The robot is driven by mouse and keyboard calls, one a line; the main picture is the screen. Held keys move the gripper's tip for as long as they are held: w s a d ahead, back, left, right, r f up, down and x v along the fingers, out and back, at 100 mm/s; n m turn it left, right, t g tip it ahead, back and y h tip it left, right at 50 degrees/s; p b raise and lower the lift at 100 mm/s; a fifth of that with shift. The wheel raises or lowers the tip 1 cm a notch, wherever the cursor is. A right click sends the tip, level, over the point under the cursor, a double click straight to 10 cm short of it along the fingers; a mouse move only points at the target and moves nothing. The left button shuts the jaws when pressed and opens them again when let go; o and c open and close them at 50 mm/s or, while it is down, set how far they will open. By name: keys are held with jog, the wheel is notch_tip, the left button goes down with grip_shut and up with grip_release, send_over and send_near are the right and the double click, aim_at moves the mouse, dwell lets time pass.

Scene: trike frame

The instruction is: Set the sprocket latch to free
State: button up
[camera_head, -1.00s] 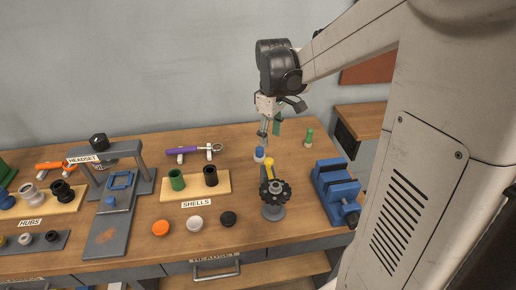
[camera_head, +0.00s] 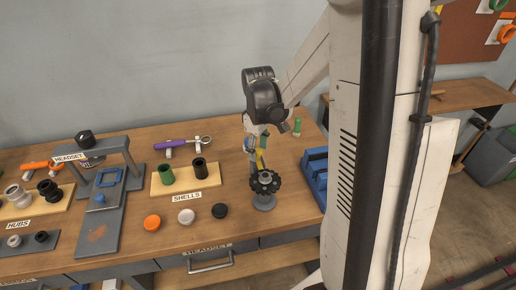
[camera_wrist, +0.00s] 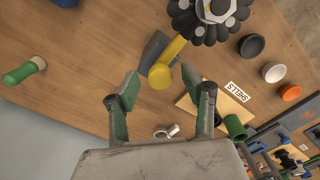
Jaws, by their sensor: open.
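The black toothed sprocket (camera_head: 265,182) sits on a grey stand on the bench. A yellow latch lever (camera_head: 260,159) rises behind it. In the wrist view the sprocket (camera_wrist: 208,16) is at the top edge, and the yellow lever (camera_wrist: 170,62) points from it towards my gripper, beside a dark grey block (camera_wrist: 152,50). My gripper (camera_wrist: 160,88) is open, with its green-padded fingers on either side of the lever's rounded end in this view. I cannot tell whether they touch it. In the head view my gripper (camera_head: 256,142) is behind the sprocket, partly hidden by my arm.
A blue vise (camera_head: 315,178) stands right of the sprocket. A shells tray (camera_head: 186,182) with a green and a black cylinder stands left. Orange, white and black caps (camera_head: 219,211) lie in front of it. A green-handled tool (camera_wrist: 22,73) lies at left in the wrist view.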

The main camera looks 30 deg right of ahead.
grip_shut()
jog(key=shift+w+d+f+b, duration=0.1)
jog(key=shift+w+d+b, duration=0.1)
jog(key=shift+w+b, duration=0.35)
jog(key=shift+w+d, duration=0.1)
jog(key=shift+w, duration=0.15)
jog(key=shift+w+r, duration=0.1)
jog(key=shift+r, duration=0.1)
grip_release()
